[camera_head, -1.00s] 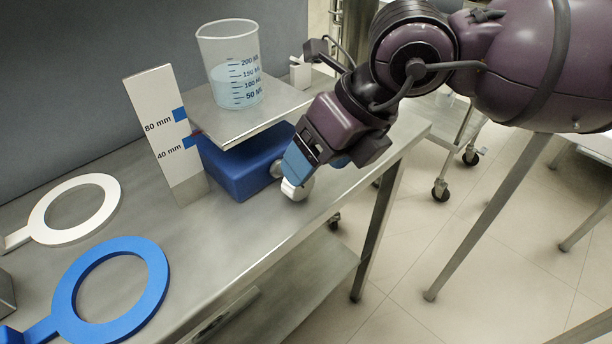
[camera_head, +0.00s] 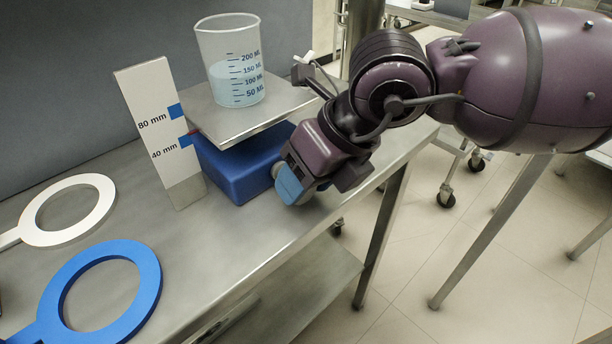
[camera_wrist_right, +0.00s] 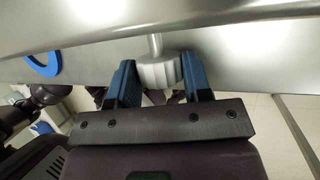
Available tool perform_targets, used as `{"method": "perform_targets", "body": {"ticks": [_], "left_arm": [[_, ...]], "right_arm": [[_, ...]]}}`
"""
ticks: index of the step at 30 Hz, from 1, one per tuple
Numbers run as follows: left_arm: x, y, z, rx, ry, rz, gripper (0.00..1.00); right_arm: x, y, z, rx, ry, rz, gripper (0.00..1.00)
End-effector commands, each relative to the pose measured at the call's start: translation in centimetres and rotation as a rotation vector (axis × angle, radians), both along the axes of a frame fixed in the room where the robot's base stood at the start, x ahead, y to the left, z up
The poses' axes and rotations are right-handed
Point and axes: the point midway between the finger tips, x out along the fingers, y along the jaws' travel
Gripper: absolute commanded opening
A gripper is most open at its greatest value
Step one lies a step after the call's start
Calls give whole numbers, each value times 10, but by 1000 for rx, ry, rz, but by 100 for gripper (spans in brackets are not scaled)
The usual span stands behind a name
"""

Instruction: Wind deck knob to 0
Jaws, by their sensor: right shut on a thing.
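The deck is a grey metal plate (camera_head: 240,120) above a blue base (camera_head: 236,170). Its knob is a light grey fluted cylinder (camera_wrist_right: 160,72) on a short shaft in the right wrist view. The knob is mostly hidden behind the gripper in the head view. My right gripper (camera_wrist_right: 158,85) is shut on the knob, one blue finger on each side; it also shows in the head view (camera_head: 289,184). A white scale plate (camera_head: 150,110) has blue marks at 80 mm and 40 mm. A red pointer (camera_head: 193,132) at the deck's edge sits slightly above the 40 mm mark. My left gripper is not in view.
A clear beaker (camera_head: 232,62) with pale blue liquid stands on the deck. A white ring (camera_head: 32,232) and a blue ring (camera_head: 150,280) lie on the steel bench (camera_head: 215,255) at left. The bench's front edge runs just below my right gripper.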

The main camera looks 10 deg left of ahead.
Motion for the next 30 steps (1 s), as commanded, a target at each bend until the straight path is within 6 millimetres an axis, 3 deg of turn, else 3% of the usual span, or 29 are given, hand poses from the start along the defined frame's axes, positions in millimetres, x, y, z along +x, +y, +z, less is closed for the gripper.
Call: {"method": "perform_targets", "body": {"ticks": [5,14,18,30], "left_arm": [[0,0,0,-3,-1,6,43],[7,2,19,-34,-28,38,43],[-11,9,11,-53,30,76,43],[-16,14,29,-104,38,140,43]], "right_arm": [[0,0,1,-4,-5,0,22],[-3,1,9,-58,-93,0,22],[-4,2,12,-108,-170,0,22],[-7,3,8,-257,-389,0,22]]}}
